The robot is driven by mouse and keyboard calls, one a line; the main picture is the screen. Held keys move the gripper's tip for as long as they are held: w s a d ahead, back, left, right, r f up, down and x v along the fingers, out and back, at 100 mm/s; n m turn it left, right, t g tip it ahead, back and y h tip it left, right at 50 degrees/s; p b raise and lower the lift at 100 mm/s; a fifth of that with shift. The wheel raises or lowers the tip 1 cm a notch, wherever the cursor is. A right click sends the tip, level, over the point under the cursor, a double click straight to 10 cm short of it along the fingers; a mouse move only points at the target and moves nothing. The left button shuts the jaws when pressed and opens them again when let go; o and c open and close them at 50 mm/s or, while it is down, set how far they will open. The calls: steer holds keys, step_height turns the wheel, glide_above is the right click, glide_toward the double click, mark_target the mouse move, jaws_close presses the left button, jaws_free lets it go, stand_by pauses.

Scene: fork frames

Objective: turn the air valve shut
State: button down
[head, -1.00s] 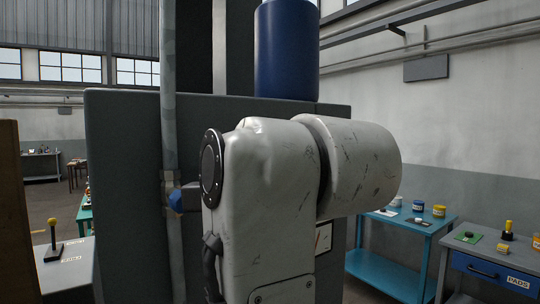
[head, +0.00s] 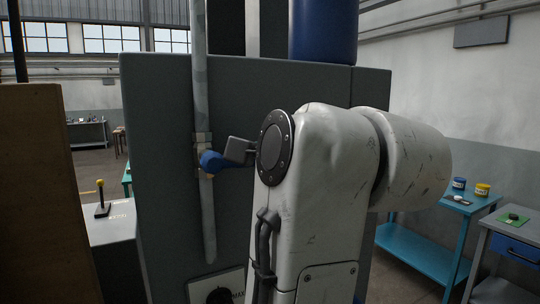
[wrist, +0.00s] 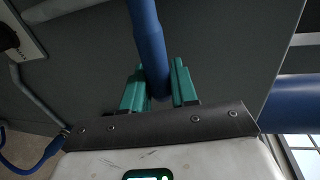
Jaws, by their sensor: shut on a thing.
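The air valve's blue lever (head: 213,160) sits on the grey vertical pipe (head: 208,220) in front of a dark grey cabinet. It points to the right in the head view, and its right end is hidden by my gripper and arm. In the wrist view the blue handle (wrist: 150,45) comes down from the top edge, slightly tilted, between the two teal fingers of my gripper (wrist: 159,90). My gripper is shut on it. The fingertips are hidden in the head view.
The dark grey cabinet (head: 160,110) stands right behind the valve, with a blue cylinder (head: 323,30) above it. A brown panel (head: 40,190) is close at the left. A teal table (head: 420,250) and a grey bench (head: 510,240) stand at the right.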

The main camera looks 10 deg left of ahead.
steer(key=shift+f, duration=0.15)
steer(key=c, duration=1)
jaws_free()
steer(key=shift+d, duration=0.1)
steer(key=b+v, duration=0.2)
steer(key=v, duration=0.8)
steer(key=shift+s+d+b, duration=0.2)
steer(key=shift+s+b, duration=0.05)
steer(key=shift+b, duration=0.15)
